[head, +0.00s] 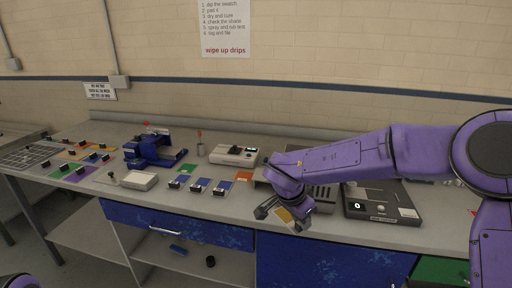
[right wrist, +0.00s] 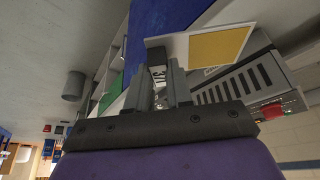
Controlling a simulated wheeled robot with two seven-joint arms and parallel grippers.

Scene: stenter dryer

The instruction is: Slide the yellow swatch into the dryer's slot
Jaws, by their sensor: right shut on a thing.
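The yellow swatch (right wrist: 218,47) is a yellow square on a white card. In the right wrist view my right gripper (right wrist: 159,72) is shut on the dark holder at the card's end. In the head view the swatch (head: 284,214) shows at my right gripper (head: 281,212), at the counter's front edge. The dryer (head: 322,197) is a grey box with dark vents, partly hidden behind my right arm. In the right wrist view the dryer (right wrist: 250,82) shows vents and a red button, close to the card. Its slot cannot be made out. My left gripper is out of view.
A black flat device (head: 382,205) stands right of the dryer. Blue drawers (head: 190,225) lie below the counter.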

